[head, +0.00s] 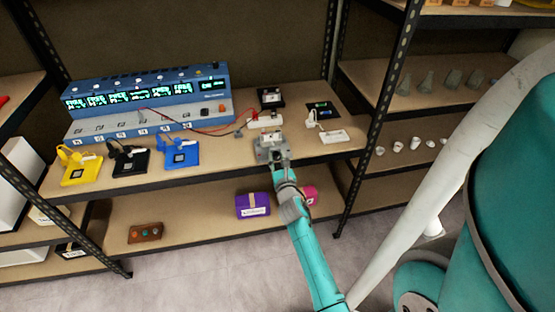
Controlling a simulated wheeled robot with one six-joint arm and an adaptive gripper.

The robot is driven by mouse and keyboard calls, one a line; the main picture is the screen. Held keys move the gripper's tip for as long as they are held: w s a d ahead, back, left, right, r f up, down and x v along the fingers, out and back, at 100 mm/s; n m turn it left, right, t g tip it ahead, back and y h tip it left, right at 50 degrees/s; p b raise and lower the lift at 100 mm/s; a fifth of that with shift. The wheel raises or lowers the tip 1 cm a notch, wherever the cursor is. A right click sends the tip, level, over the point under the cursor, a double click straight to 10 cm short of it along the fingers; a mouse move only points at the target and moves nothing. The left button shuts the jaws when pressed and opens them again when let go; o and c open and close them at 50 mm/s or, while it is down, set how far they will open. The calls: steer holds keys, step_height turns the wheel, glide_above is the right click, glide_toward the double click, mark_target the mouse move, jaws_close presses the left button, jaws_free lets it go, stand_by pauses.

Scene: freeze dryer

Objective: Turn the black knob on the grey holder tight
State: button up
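A small grey block (267,139), which looks like the grey holder, sits near the front edge of the upper shelf, right of the middle. My gripper (271,149) is at its front side and overlaps it in the picture. Whether they touch is unclear. The black knob cannot be made out; it may be hidden by my gripper or too small to see. My gripper's fingers are too small and too covered to show whether they are open or shut. My teal arm reaches up to it from the bottom of the picture.
Yellow (82,167), black (129,160) and blue (181,152) holders stand left on the shelf (225,160), before a blue instrument (150,95). A cable (200,133) runs toward a white block (265,120) behind the grey one. A white holder (334,136) stands right.

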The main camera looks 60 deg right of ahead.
jaws_close()
steer(key=shift+m, duration=0.3)
